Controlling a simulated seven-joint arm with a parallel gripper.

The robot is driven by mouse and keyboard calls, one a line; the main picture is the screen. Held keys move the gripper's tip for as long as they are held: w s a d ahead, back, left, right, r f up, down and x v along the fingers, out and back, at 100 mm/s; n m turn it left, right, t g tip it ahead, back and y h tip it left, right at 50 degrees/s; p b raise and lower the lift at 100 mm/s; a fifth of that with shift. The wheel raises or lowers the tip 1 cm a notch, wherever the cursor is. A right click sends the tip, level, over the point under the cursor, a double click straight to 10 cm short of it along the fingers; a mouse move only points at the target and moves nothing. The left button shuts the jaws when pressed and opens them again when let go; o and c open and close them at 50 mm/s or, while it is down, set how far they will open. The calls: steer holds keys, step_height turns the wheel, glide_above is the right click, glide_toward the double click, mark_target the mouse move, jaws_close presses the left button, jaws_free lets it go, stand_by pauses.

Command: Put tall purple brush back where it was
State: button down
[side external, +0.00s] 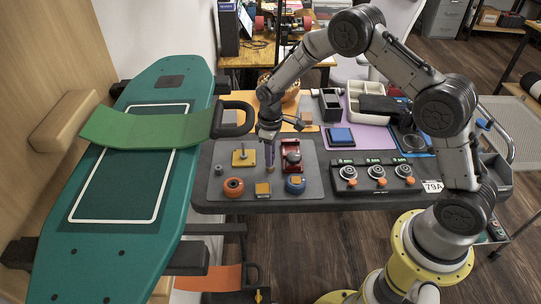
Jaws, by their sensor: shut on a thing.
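My gripper (269,138) points down over the grey mat (227,156) on the work table. It is shut on the tall purple brush (270,156), a thin, upright, purplish piece that shows just below the fingers. The brush's lower end is near the mat; I cannot tell whether it touches. Its upper part is hidden by the fingers.
A dial panel (377,177) lies right. A teal skateboard deck (125,185) stands left.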

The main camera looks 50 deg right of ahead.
steer(key=shift+f, duration=0.15)
steer(key=c, duration=0.7)
jaws_free()
step_height(320, 180, up, 12)
steer(key=shift+r, duration=0.25)
steer(key=s+r+m+t, duration=0.2)
steer(key=s+r+t, duration=0.1)
steer(key=s+r, duration=1.1)
steer(key=s+m+t, duration=0.1)
steer(key=s, duration=0.5)
steer(key=s+r, duration=0.1)
steer(key=s, duration=0.4)
steer(key=s+r+m+t, duration=0.1)
steer(key=s, duration=0.5)
steer(key=shift+s+a+r+m+t, duration=0.15)
steer(key=shift+s+a+m+t, duration=0.15)
steer(key=shift+s+a, duration=0.05)
